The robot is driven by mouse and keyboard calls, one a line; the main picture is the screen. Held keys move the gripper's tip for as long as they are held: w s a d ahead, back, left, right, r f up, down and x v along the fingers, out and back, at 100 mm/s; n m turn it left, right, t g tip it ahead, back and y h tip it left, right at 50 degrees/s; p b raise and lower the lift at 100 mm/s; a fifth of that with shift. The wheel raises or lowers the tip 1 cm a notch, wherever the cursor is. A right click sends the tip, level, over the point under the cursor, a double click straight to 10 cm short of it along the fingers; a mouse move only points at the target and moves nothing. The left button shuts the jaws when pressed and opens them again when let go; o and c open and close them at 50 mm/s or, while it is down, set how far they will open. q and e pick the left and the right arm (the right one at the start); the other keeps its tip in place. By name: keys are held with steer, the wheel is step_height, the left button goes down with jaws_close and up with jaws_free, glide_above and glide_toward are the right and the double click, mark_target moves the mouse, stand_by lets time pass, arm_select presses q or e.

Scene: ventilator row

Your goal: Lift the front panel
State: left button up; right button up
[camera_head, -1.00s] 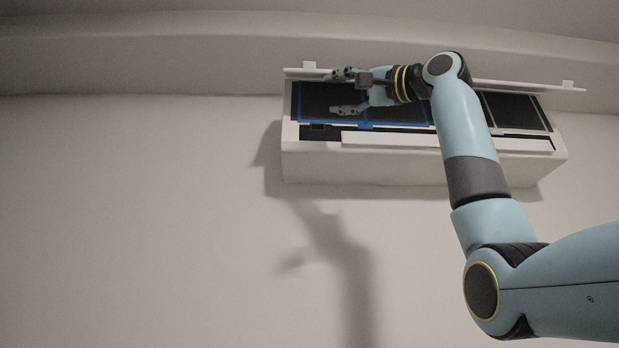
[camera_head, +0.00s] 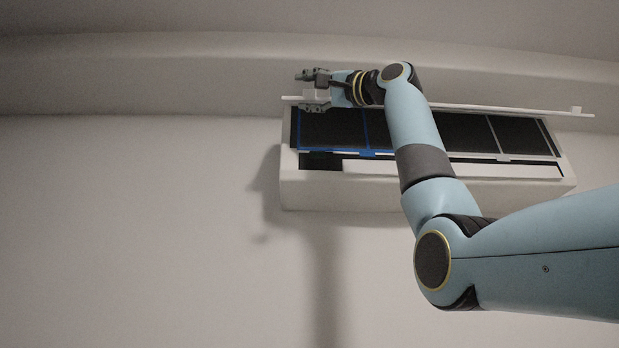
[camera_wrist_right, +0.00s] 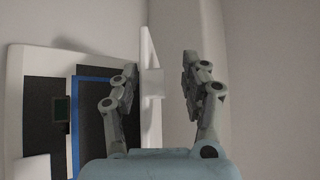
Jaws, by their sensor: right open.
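The white ventilator unit (camera_head: 330,190) hangs on the wall with its front panel (camera_head: 500,110) swung up, seen nearly edge-on as a thin strip along the top. A small white tab (camera_head: 576,111) stands at the panel's right end. My right gripper (camera_head: 308,91) is open at the panel's left end, one finger above the edge and one below it. In the right wrist view, the panel (camera_wrist_right: 148,45) and its left tab (camera_wrist_right: 152,83) are between the open fingers (camera_wrist_right: 158,70). The tab is close to one finger; contact cannot be told. My left gripper is out of view.
Dark filters fill the opened unit; the left one has a blue frame (camera_head: 365,135), the right one a grey frame (camera_head: 494,133). A ledge (camera_head: 150,80) runs above the unit. The wall (camera_head: 130,220) to the left is clear.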

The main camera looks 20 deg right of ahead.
jaws_close()
stand_by(0.3)
